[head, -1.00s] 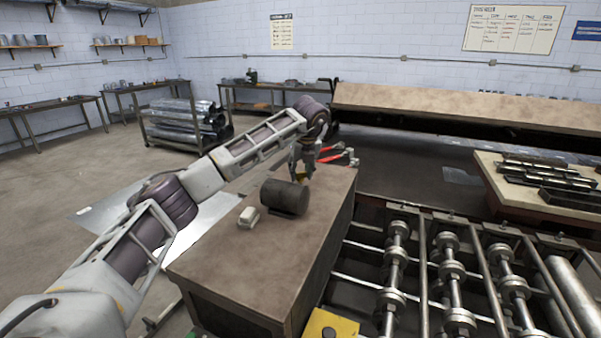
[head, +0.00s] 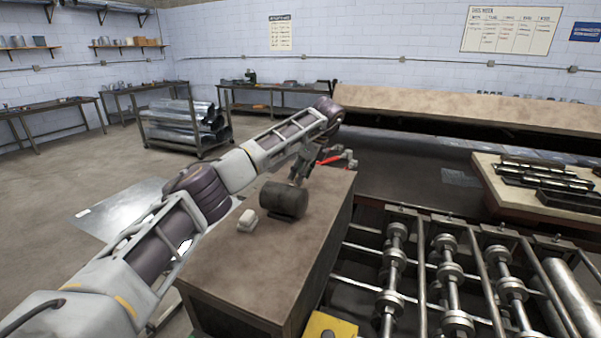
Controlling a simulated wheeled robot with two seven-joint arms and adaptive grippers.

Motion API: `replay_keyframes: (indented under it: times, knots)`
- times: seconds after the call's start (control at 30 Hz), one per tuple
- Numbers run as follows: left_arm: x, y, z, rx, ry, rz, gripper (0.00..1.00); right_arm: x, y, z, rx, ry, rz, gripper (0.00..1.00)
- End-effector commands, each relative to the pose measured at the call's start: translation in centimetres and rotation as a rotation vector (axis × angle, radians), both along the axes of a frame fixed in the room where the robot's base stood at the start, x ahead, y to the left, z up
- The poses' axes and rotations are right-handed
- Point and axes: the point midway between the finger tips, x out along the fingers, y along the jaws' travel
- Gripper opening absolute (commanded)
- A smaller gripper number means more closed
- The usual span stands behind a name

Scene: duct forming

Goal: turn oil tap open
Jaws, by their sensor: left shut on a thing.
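A dark cylindrical drum (head: 284,200) lies on its side on the brown-topped bench (head: 262,258). My left gripper (head: 297,180) points down at the drum's far right top edge, at the end of my arm reaching across from the left. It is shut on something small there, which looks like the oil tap. The tap itself is hidden behind the fingers, so how far it is turned cannot be seen. My right gripper is out of view.
Red-handled snips (head: 338,159) lie behind the gripper. A roller machine (head: 447,285) stands to the right of the bench. The bench's front part is bare.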

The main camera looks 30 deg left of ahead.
Motion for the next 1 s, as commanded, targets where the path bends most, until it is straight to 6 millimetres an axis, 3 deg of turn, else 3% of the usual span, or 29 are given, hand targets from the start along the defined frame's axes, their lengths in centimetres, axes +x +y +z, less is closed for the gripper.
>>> replay_keyframes:
  times: [0.7, 0.73, 0.9, 1.0]
  knots:
    - [0.12, 0.03, 0.22, -0.001, -0.005, 0.093, 0.15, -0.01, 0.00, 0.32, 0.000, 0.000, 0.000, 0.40]
    - [0.12, 0.03, 0.22, -0.001, -0.005, 0.093, 0.42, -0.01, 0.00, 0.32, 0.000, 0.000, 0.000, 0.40]
    - [0.10, 0.01, 0.15, -0.001, -0.004, 0.093, 0.61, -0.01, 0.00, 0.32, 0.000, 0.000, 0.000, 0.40]
    - [0.09, 0.01, 0.10, -0.001, -0.002, 0.092, 0.61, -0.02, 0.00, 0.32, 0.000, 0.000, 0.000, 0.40]
